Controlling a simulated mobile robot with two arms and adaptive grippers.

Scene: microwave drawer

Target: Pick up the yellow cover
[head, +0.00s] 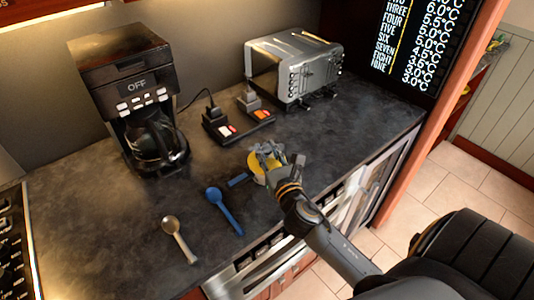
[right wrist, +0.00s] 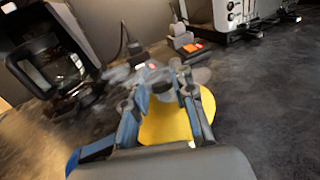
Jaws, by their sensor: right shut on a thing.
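The yellow cover (head: 258,167) is a round yellow disc at the middle of the dark countertop, partly hidden by my right gripper in the head view. It also shows in the right wrist view (right wrist: 165,125), between and beneath the fingers. My right gripper (head: 266,152) is shut on the yellow cover; it also shows in the right wrist view (right wrist: 163,82). Whether the cover is clear of the counter cannot be told. My left gripper is not in view.
A blue spoon (head: 223,208) and a grey spoon (head: 179,236) lie left of the cover. A coffee maker (head: 122,62) stands at the back left, a toaster (head: 293,66) at the back right. Power switches (head: 226,129) lie between them. The counter (head: 367,119) right of the cover is clear.

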